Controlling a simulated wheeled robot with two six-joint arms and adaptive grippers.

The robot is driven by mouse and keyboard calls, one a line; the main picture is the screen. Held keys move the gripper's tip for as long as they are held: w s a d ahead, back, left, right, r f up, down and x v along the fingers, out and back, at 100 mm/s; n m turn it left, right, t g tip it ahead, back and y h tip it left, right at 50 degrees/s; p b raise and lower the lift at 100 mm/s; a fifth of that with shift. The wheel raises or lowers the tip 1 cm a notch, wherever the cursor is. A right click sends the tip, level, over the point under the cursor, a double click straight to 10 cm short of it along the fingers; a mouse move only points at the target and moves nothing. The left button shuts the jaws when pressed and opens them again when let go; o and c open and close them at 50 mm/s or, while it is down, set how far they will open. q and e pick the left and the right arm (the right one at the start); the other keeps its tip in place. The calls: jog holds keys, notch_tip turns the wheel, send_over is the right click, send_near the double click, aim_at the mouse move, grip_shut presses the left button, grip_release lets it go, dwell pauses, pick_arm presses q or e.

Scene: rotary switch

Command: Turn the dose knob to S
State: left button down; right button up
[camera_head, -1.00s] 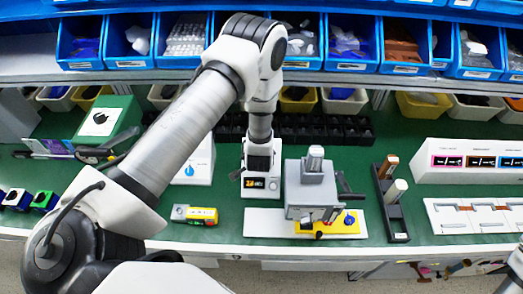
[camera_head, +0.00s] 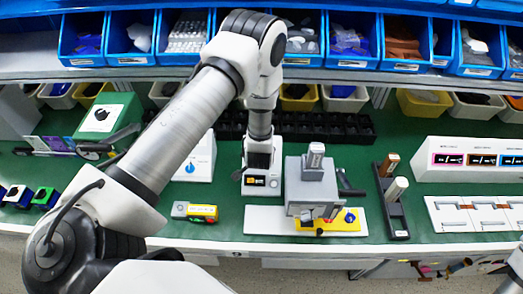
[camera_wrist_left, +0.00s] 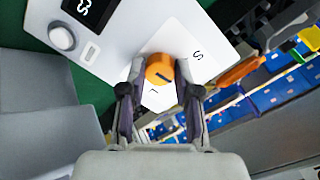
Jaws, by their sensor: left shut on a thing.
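The orange dose knob (camera_wrist_left: 160,68) stands on a white panel (camera_wrist_left: 122,48) in the left wrist view. A dark line marks its face; I cannot tell surely which letter it points to. A letter S shows to the knob's right and a mark like an L just below it. My left gripper (camera_wrist_left: 160,92) is shut on the knob, one finger on each side. In the head view the white device (camera_head: 262,183) is under my left wrist, and the knob and fingertips are hidden there. My right gripper is not in view.
A grey machine (camera_head: 312,187) stands close right of the device. A white box with a blue knob (camera_head: 190,168) is to the left. A yellow-topped block (camera_head: 203,212) lies in front. A dark display (camera_wrist_left: 88,14) and a round button (camera_wrist_left: 62,37) share the panel.

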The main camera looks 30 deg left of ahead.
pick_arm(q)
jog(key=n+b, duration=0.1)
jog(key=n, duration=0.1)
jog(key=n+b, duration=0.4)
jog(key=shift+f+n, duration=0.3)
jog(key=shift+s+r+n+b, duration=0.15)
jog(key=shift+n+b, duration=1.15)
jog(key=shift+n, duration=0.7)
jog(key=c, duration=1)
grip_release()
jog(key=shift+o, duration=0.9)
jog(key=shift+w+a, duration=0.1)
jog(key=shift+w, duration=0.15)
jog(key=v, duration=1.2)
jog(key=shift+s+a, duration=0.15)
jog(key=shift+s, duration=0.05)
